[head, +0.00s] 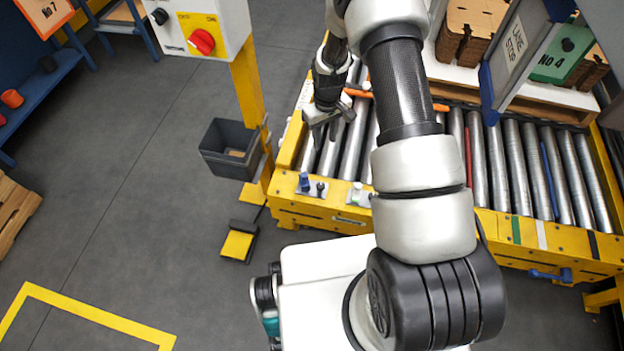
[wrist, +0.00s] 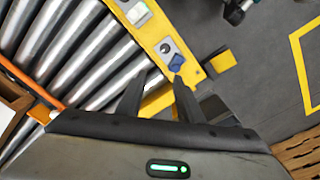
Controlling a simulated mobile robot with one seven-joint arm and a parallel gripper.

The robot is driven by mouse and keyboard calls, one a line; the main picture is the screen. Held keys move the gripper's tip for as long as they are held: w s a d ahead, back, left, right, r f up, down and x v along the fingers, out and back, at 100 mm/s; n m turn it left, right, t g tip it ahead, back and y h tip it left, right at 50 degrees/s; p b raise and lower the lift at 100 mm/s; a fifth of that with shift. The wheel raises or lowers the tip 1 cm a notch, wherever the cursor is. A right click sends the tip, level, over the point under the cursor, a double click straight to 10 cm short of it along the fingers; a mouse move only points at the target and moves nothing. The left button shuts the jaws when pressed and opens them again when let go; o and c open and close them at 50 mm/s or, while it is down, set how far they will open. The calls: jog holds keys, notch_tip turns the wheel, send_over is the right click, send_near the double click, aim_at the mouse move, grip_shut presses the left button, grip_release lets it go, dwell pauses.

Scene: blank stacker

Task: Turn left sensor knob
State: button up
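A small grey plate on the yellow conveyor rail carries a blue knob (head: 304,182) and a black knob (head: 320,187). The blue knob also shows in the wrist view (wrist: 177,62), with the black knob (wrist: 166,47) beside it. Which of these is the left sensor knob I cannot tell for certain; the blue one is leftmost in the head view. My gripper (head: 324,132) is above the rollers, behind the rail and apart from both knobs. In the wrist view my gripper (wrist: 160,82) has its two fingers spread with nothing between them.
A second plate with a green-and-white part (head: 358,192) sits farther right on the rail. A control box (head: 190,28) with black and red knobs stands on a yellow post at left. A dark bin (head: 230,150) hangs near it. An orange bar (head: 357,93) crosses the rollers.

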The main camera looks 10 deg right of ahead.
send_near(321, 185)
notch_tip(321, 185, down, 8)
jog(key=b, duration=0.5)
jog(key=shift+w+f, duration=0.1)
jog(key=shift+w, duration=0.05)
jog(key=c, duration=0.8)
